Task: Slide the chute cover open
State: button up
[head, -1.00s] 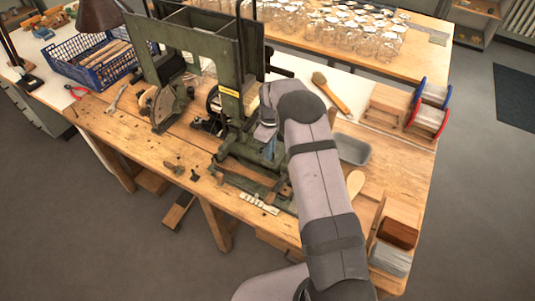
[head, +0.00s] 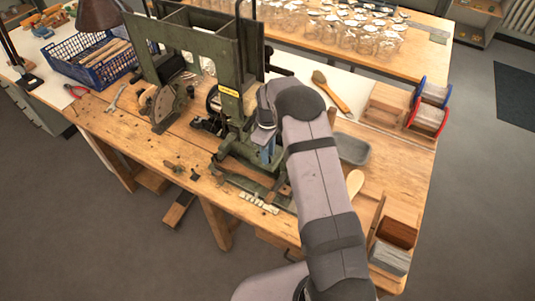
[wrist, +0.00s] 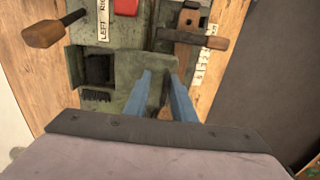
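The green tufting machine (head: 228,105) stands on the wooden bench. In the wrist view its green top face (wrist: 118,40) shows a dark square opening (wrist: 98,69) on the left. A raised green plate (wrist: 152,62) lies to the right of that opening. I cannot tell for sure which part is the chute cover. My gripper (wrist: 158,82) has two blue fingers with a gap between them, over or beside the plate's near edge. Whether they touch it is unclear. In the head view my gripper (head: 267,150) is low at the machine's front, partly hidden by my arm.
Wooden handles stick out at left (wrist: 45,33) and right (wrist: 200,40) of the fingers. A red block (wrist: 126,7) lies by a LEFT/RIGHT label. A grey tray (head: 352,149) and a brush (head: 331,93) lie right of the machine.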

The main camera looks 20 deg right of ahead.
jog(key=shift+s+a+f, duration=0.2)
jog(key=shift+s+f, duration=0.05)
jog(key=shift+s, duration=0.2)
jog(key=shift+w+r+p, duration=0.1)
jog(key=shift+r+p, duration=0.45)
jog(key=shift+r, duration=0.2)
notch_tip(320, 180, up, 2)
jog(key=shift+w+r+p, duration=0.1)
jog(key=shift+w+p, duration=0.05)
jog(key=shift+p, duration=0.4)
jog(key=shift+r+p, duration=2)
jog(key=shift+r, duration=1.35)
